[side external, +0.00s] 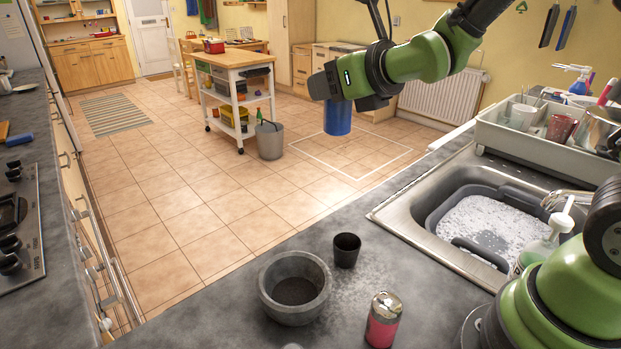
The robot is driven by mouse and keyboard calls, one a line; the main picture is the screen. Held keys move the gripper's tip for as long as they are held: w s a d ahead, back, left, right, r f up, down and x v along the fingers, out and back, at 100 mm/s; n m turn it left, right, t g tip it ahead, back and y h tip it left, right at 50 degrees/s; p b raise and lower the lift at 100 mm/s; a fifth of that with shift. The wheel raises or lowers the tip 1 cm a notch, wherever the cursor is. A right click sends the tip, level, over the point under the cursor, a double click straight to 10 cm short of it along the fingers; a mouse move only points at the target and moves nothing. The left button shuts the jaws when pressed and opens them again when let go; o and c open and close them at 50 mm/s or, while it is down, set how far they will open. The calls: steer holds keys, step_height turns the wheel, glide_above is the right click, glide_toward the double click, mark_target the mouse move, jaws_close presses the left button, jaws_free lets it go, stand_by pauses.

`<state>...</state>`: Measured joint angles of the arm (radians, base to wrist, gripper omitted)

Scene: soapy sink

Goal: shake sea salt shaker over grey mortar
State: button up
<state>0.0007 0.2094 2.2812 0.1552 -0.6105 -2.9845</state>
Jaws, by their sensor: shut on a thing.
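A blue cylinder (338,119), which I take to be the sea salt shaker, is held in my gripper (342,92). My gripper is shut on its upper part, and the lower part hangs out below the dark fingers. The cylinder looks roughly upright; which end is its top cannot be told. The grey mortar (295,310) stands on the counter in the lower middle, with something dark in its bowl. The shaker is raised well above counter level, higher in the picture than the mortar and a little to its right. No falling salt shows.
A small dark cup (346,250) stands just right of the mortar. A pink and silver can (383,320) is to the front right. The counter (240,325) has pale speckles near the cup. The sink (420,225) with a soapy tub and a dish rack (520,140) lie to the right.

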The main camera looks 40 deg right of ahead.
step_height(320, 180, up, 9)
steer(key=shift+r, duration=0.95)
steer(key=shift+a+f+g, duration=0.15)
steer(key=shift+a+g, duration=0.15)
steer(key=shift+a, duration=0.3)
steer(key=s+a+f+m+g+h, duration=0.1)
steer(key=a+f, duration=0.2)
steer(key=a, duration=0.4)
steer(key=s+a+r+m+g+h, duration=0.3)
steer(key=s+a+m+g+h, duration=0.35)
steer(key=s+a+m, duration=0.2)
steer(key=f+g+y, duration=0.3)
steer(key=f+y, duration=0.1)
steer(key=f, duration=0.6)
steer(key=f+g+y, duration=0.4)
steer(key=f+y, duration=0.1)
steer(key=f, duration=0.5)
steer(key=w+d+f+m+g+y, duration=0.1)
steer(key=f+g+y, duration=0.3)
steer(key=f, duration=0.6)
steer(key=shift+w+f+y, duration=0.1)
steer(key=shift+f+y, duration=0.2)
steer(key=shift+y, duration=0.45)
